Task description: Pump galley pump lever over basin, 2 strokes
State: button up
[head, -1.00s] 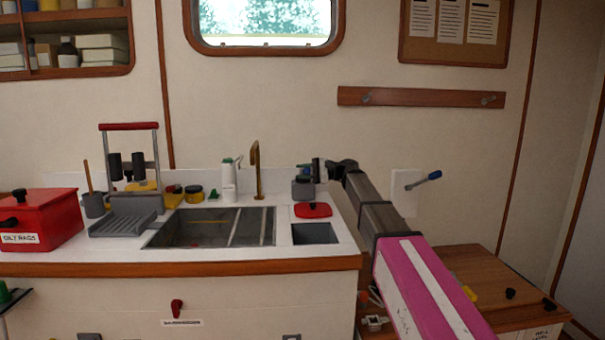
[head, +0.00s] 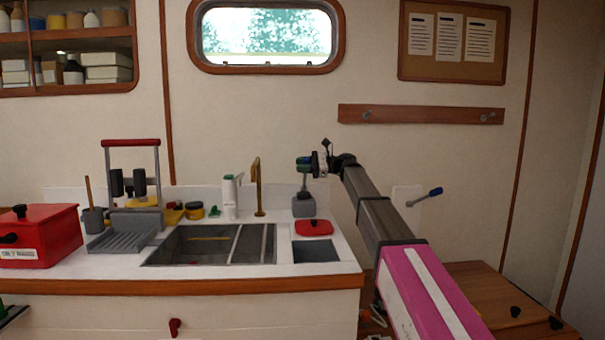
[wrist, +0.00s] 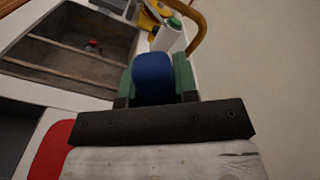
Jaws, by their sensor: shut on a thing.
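The galley pump (head: 303,205) is a grey body on the counter, right of the metal basin (head: 185,258). Its lever stands raised above the body. My gripper (head: 304,163) is above the pump, its green fingers shut around the lever's blue handle. In the wrist view the blue handle (wrist: 153,78) sits between both green fingers (wrist: 155,85), with the basin (wrist: 75,62) beyond at upper left. The brass spout (head: 257,185) curves up at the basin's back edge. No water shows. The handle is mostly hidden in the head view.
A red lid (head: 314,228) lies beside a small square opening (head: 316,252) in the counter. A white bottle (head: 230,197) stands behind the basin. A grey drainer (head: 124,232) and red box (head: 40,235) are at left.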

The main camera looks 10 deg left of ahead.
jog(key=shift+w+a+r+m, duration=0.15)
jog(key=shift+w+r+m, duration=0.3)
jog(key=shift+w+m, duration=0.2)
jog(key=o, duration=0.9)
jog(key=v, duration=1)
jog(key=shift+d, duration=0.4)
